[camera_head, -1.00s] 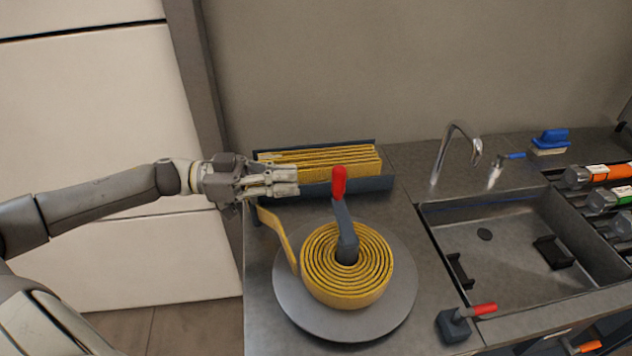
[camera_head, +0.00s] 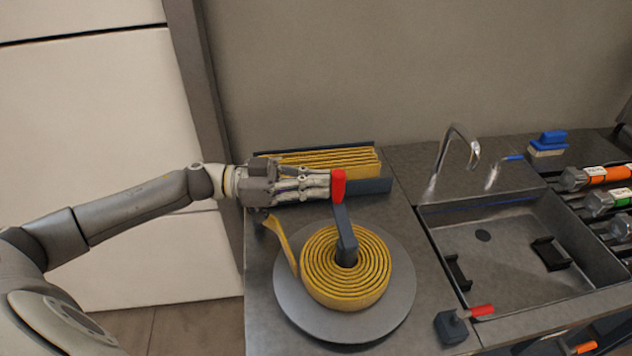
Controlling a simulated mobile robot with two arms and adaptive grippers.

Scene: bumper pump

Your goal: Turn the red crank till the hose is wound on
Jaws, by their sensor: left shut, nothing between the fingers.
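The red crank handle (camera_head: 338,186) stands upright on a dark crank arm (camera_head: 345,232) that rises from the middle of the reel. The yellow hose (camera_head: 345,290) is wound in a flat coil on the round grey plate (camera_head: 300,325). A strip of it leads up left toward the folded hose (camera_head: 340,160) in a dark tray (camera_head: 375,187). My left gripper (camera_head: 325,186) is shut and empty, its fingertips right at the left side of the red handle; I cannot tell whether they touch it. My right gripper is out of view.
A sink (camera_head: 500,245) with a tap (camera_head: 450,155) lies to the right. A small red-handled lever (camera_head: 465,318) stands at the counter's front. A blue brush (camera_head: 549,144) and several orange and green nozzles (camera_head: 605,175) are at far right.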

